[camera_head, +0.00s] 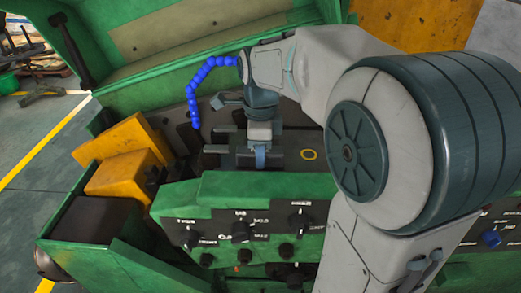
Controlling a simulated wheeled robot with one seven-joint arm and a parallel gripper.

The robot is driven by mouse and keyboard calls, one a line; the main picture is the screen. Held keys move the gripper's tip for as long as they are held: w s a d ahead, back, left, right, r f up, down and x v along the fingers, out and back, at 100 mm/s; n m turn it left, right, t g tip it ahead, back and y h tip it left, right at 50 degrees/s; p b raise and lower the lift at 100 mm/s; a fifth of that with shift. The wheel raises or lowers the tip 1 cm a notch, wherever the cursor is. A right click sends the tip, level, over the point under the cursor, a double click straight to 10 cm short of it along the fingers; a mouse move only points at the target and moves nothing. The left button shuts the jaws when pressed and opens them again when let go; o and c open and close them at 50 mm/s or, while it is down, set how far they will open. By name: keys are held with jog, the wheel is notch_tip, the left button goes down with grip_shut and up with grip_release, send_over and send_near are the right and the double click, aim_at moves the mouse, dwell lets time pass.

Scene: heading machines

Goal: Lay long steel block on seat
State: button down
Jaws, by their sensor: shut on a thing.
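My gripper (260,156) reaches down into the open bay of the green machine, near the middle of the view. It is shut on the long steel block (244,159), a dark grey bar that shows to the left of the fingers. The fingers and the machine's front edge hide part of the block.
A blue segmented hose (192,95) hangs left of my gripper. A green front panel with several knobs (240,230) stands in front of the bay. Yellow machine parts (125,155) are at the left. The raised green cover (190,35) is behind. My arm hides the right side.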

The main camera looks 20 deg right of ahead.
jog(key=shift+f, duration=0.2)
jog(key=shift+f, duration=0.2)
jog(key=c, duration=1)
grip_release()
jog(key=shift+c, duration=0.2)
jog(key=shift+r, duration=0.1)
notch_tip(320, 180, up, 12)
jog(key=shift+b, duration=0.3)
jog(key=shift+r, duration=0.1)
